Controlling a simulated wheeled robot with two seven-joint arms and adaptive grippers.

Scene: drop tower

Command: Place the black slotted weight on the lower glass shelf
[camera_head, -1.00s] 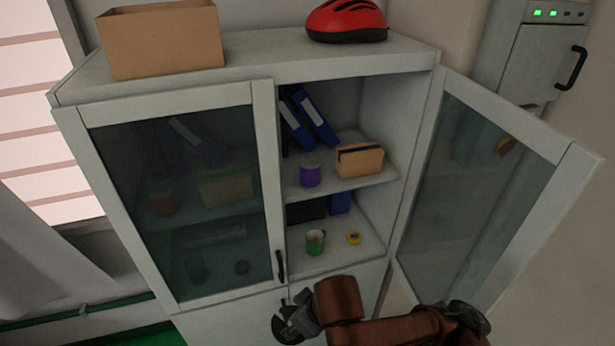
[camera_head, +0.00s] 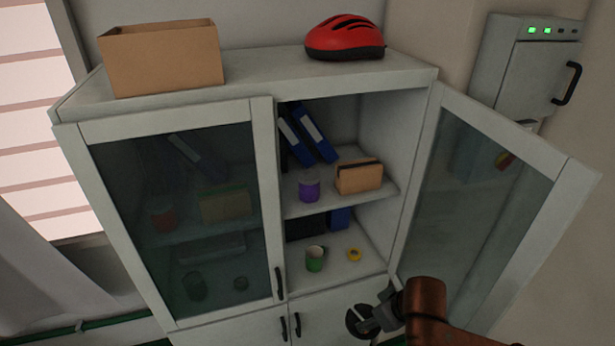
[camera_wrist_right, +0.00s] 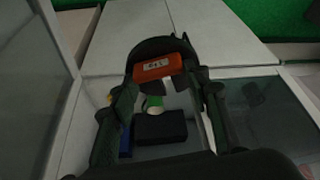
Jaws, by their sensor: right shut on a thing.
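My right gripper (camera_head: 369,316) is shut on the black slotted weight (camera_head: 357,322), a dark disc with a notch. It holds the weight in front of the cabinet, low and to the right of the open compartment. The lower shelf (camera_head: 335,273) is open to view behind the swung-out right glass door (camera_head: 480,200). It bears a green mug (camera_head: 315,259) and a yellow tape roll (camera_head: 354,254). My left gripper is not in view.
The upper shelf (camera_head: 330,203) holds a purple tin (camera_head: 309,190), a tan pouch (camera_head: 359,177) and blue binders (camera_head: 314,135). The left glass door (camera_head: 180,220) is shut. The lower shelf's front right part is clear. A black box (camera_head: 305,226) stands at its back.

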